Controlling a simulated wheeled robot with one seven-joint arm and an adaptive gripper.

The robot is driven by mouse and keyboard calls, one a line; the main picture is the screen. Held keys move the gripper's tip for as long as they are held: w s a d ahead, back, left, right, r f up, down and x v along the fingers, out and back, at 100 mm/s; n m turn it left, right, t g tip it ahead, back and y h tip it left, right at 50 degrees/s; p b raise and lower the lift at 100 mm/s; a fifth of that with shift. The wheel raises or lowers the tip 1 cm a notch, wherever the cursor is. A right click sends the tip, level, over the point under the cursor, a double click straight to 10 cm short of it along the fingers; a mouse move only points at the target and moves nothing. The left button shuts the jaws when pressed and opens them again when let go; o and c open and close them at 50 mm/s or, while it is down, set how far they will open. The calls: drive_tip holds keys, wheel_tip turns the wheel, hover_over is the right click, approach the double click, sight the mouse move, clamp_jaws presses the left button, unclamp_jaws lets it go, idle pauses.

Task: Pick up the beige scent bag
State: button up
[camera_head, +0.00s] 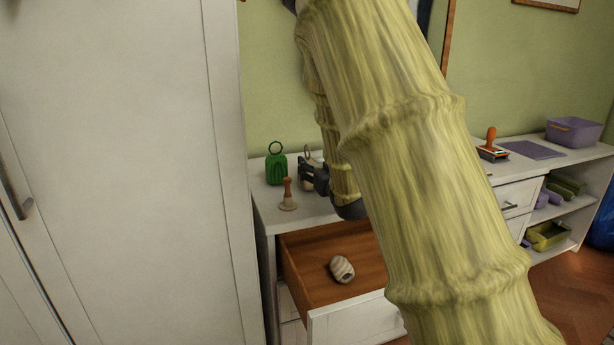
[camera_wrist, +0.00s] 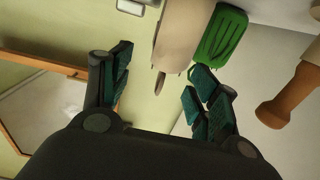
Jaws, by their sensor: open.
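The beige scent bag (camera_head: 308,155) stands on the white counter, mostly hidden behind my gripper in the head view; its ring shows on top. In the wrist view the beige bag (camera_wrist: 182,38) is just ahead of the fingers, with its ring pointing back into the gap between them. My gripper (camera_head: 311,177) is open and empty, with the fingers spread on either side of the ring (camera_wrist: 160,75). I cannot tell whether a finger touches the bag.
A green scent bag (camera_head: 276,168) stands close by on the left, and a wooden-handled stamp (camera_head: 287,196) in front. Below is an open drawer (camera_head: 300,262) holding a striped object (camera_head: 342,269). A tall white cabinet (camera_head: 130,170) borders the left.

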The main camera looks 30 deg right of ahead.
sight(309, 160)
drive_tip(key=w, duration=0.2)
drive_tip(key=w+b, duration=0.1)
drive_tip(key=w, duration=0.1)
drive_tip(key=shift+f, duration=0.25)
drive_tip(key=shift+w+d, duration=0.25)
drive_tip(key=shift+w, duration=0.4)
drive_tip(key=c, duration=1.2)
drive_tip(key=shift+r, duration=0.15)
